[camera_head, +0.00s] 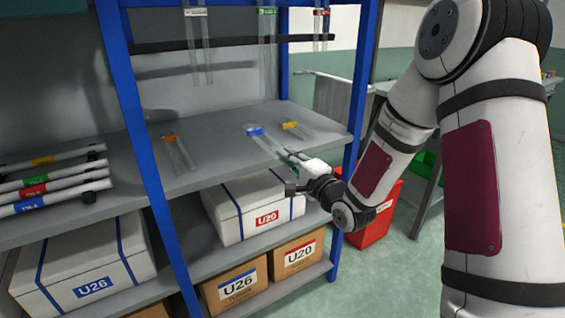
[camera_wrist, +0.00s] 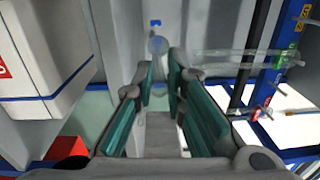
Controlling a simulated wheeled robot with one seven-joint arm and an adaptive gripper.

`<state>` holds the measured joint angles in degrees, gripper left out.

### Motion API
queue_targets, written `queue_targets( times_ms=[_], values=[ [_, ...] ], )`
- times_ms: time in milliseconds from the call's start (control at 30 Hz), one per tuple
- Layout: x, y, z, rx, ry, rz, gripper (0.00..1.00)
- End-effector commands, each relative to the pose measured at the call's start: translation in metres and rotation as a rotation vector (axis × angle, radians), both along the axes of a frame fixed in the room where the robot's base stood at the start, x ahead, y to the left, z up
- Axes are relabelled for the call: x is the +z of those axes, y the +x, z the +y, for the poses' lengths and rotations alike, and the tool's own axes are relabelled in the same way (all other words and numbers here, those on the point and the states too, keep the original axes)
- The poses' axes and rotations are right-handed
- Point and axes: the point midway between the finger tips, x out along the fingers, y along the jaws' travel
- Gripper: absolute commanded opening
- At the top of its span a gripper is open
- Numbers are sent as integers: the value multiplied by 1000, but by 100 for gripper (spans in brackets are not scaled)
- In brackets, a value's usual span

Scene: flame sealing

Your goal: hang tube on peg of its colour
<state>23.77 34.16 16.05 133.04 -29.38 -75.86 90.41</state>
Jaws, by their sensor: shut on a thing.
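A clear tube with a blue collar (camera_head: 257,131) extends from my gripper (camera_head: 292,166) over the grey shelf, tilted, collar end away from the gripper. In the wrist view the blue collar (camera_wrist: 155,23) shows beyond the fingers (camera_wrist: 160,85), which are closed around the tube's lower part. Whether the tube touches the shelf is unclear. A dark rail (camera_head: 230,43) crosses the rack above, with clear tubes hanging under white (camera_head: 195,12), green (camera_head: 267,11) and red (camera_head: 321,12) tags. In the wrist view small coloured tags, including a green one (camera_wrist: 282,57), line a blue bar. No blue peg can be made out.
Clear tubes with an orange collar (camera_head: 169,138) and a yellow collar (camera_head: 291,126) lie on the shelf (camera_head: 225,117). White rods (camera_head: 52,177) lie at left; boxes (camera_head: 258,205) sit below.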

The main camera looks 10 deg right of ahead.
Motion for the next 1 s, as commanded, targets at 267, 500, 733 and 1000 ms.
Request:
queue_targets(
  times_ms=[267, 500, 733, 1000],
  values=[
    [-6, 59, -8, 0, 0, -2, 0],
    [-11, 71, -10, 0, 0, 1, 0],
    [-41, 71, -9, 1, 0, 2, 0],
    [-42, 70, -10, 0, 0, 0, 0]
  ],
)
